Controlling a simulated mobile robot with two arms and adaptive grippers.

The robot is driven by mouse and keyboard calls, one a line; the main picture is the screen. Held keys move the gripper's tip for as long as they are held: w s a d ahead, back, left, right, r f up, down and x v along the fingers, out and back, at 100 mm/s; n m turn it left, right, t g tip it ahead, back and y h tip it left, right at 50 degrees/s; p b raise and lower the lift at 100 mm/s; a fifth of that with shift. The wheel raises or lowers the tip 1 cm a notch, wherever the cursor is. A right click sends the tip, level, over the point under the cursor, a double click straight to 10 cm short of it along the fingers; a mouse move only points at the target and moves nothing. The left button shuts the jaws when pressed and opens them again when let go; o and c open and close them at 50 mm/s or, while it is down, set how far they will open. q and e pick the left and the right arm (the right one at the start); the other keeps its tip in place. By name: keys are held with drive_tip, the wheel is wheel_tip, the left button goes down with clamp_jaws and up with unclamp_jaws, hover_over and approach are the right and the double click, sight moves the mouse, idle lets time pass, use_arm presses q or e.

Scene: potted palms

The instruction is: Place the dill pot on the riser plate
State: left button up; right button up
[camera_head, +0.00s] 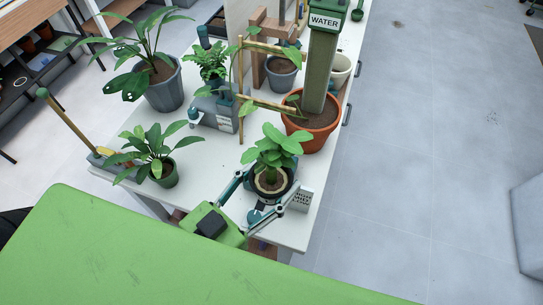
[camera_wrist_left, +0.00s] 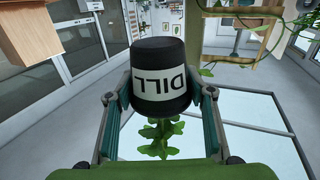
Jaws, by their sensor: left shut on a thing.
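The dill pot (camera_wrist_left: 160,95) is dark and carries a white DILL label, which shows upside down in the left wrist view. In the head view its leafy green plant (camera_head: 275,150) stands upright near the table's front right corner. My left gripper (camera_head: 252,200) is shut on the pot, with one finger on each side of it. The fingers also show in the left wrist view (camera_wrist_left: 161,105). I cannot make out the riser plate, and I cannot tell whether the pot's base touches anything. My right gripper is not in view.
A leafy plant in a green pot (camera_head: 165,175) is at left.

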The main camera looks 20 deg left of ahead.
use_arm(q)
drive_tip(key=w+a+f+b, duration=0.1)
drive_tip(key=w+f+b, duration=0.2)
drive_tip(key=w, duration=0.1)
drive_tip(key=w+a+f+b, duration=0.1)
drive_tip(key=w+f+b, duration=0.1)
drive_tip(key=w+b, duration=0.1)
drive_tip(key=w+a+f+b, duration=0.1)
drive_tip(key=w+f+b, duration=0.2)
drive_tip(key=w, duration=0.2)
drive_tip(key=shift+a+f+b, duration=0.3)
drive_tip(key=shift+a+f, duration=0.05)
drive_tip(key=shift+a, duration=0.05)
drive_tip(key=shift+w+f, duration=0.15)
drive_tip(key=shift+f, duration=0.05)
drive_tip(key=shift+w+a+f, duration=0.1)
drive_tip(key=shift+w+f, duration=0.1)
drive_tip(key=shift+f, duration=1.65)
drive_tip(key=shift+f, duration=0.1)
drive_tip(key=o, duration=1.1)
